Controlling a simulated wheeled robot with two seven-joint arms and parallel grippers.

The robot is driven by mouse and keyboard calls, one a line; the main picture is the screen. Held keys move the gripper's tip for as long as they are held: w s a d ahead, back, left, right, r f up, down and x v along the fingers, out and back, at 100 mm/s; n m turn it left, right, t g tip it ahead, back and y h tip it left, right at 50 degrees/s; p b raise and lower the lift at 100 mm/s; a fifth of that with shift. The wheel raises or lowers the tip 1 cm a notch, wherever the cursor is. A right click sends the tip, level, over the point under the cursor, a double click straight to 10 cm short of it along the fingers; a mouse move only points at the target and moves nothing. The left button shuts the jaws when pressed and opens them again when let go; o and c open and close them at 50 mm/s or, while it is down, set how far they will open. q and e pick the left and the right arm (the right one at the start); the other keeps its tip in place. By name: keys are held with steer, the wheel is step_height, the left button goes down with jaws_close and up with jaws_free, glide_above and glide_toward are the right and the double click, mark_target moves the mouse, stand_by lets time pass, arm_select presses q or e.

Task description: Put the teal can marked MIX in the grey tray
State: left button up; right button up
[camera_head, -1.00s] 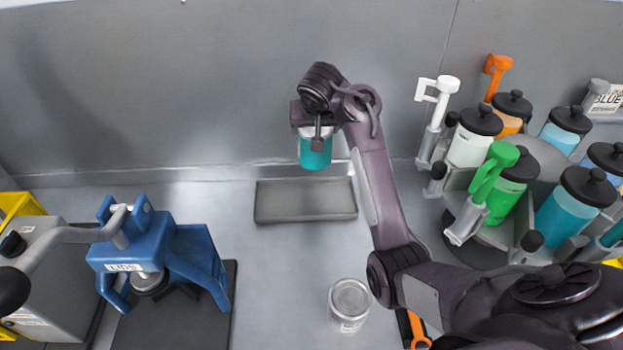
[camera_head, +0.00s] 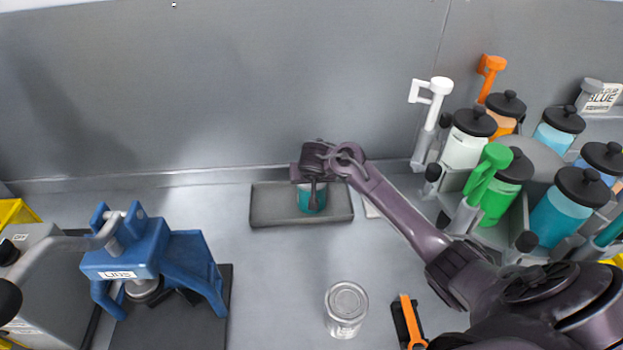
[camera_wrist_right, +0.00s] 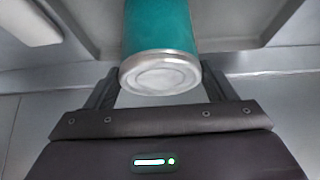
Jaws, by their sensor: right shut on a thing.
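The teal can (camera_head: 312,202) is in my right gripper (camera_head: 312,180), within the outline of the grey tray (camera_head: 275,205) near the back wall. In the right wrist view the teal can (camera_wrist_right: 160,40) shows its silver end between the two fingers of my right gripper (camera_wrist_right: 155,85). I cannot tell whether the can touches the tray floor. No MIX marking is readable on it. My left gripper is not in view.
A silver can (camera_head: 346,308) stands in front of the tray. A blue lid press (camera_head: 160,262) is at left. A carousel of colored bottles (camera_head: 500,190) stands at right. An orange-handled tool (camera_head: 411,322) lies at the front. The counter between press and silver can is clear.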

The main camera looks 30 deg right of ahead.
steer(key=shift+a, duration=0.1)
steer(key=o, duration=1.8)
steer(key=shift+f, duration=0.1)
steer(key=shift+r, duration=0.25)
steer(key=shift+s+a+r, duration=0.15)
steer(key=shift+a+r, duration=0.05)
steer(key=shift+r, duration=0.05)
steer(key=v, duration=1.1)
steer(key=shift+s+r, duration=0.1)
